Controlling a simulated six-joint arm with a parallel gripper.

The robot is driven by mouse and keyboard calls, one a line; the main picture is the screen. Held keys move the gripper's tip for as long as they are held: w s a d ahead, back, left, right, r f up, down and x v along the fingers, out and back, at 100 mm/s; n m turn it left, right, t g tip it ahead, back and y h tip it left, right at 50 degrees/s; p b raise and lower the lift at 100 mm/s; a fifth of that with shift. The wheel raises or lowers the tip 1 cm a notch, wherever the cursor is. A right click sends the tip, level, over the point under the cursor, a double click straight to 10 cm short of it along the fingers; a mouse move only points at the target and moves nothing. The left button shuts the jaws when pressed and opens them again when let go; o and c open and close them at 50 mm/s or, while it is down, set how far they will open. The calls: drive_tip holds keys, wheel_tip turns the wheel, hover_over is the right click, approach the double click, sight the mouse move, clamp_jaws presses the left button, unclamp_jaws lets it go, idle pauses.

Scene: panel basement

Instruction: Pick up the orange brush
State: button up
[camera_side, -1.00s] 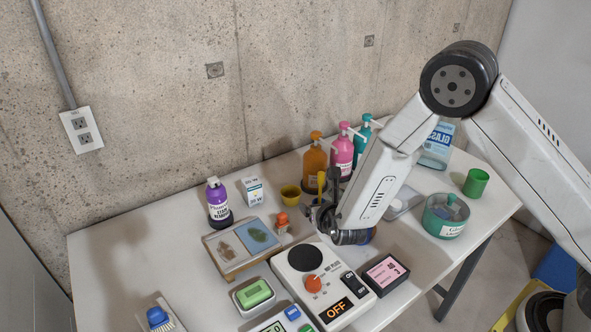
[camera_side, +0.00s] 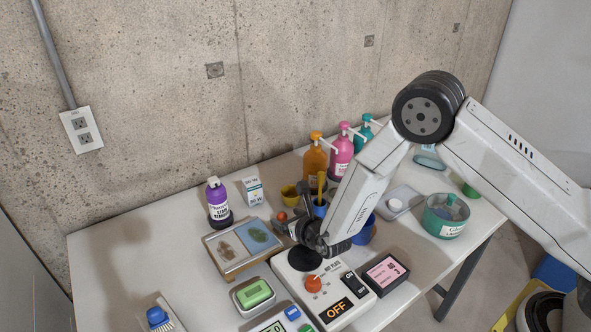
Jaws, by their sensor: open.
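The orange brush (camera_side: 281,217) stands on the table just right of the wooden tray with two pictures. Only its rounded orange top shows clearly; its lower part is largely hidden by my gripper. My gripper (camera_side: 291,213) is open, with its dark fingers close to the brush on its right side. I cannot tell whether the brush is between the fingers or whether they touch it.
A hot plate (camera_side: 336,290) lies below my gripper. The wooden tray (camera_side: 228,268) is to the left.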

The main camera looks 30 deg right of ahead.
sight(283, 216)
drive_tip(key=shift+w+f, duration=0.1)
drive_tip(key=shift+w, duration=0.15)
drive_tip(key=shift+x, duration=2.55)
drive_tip(key=shift+d, duration=0.1)
clamp_jaws()
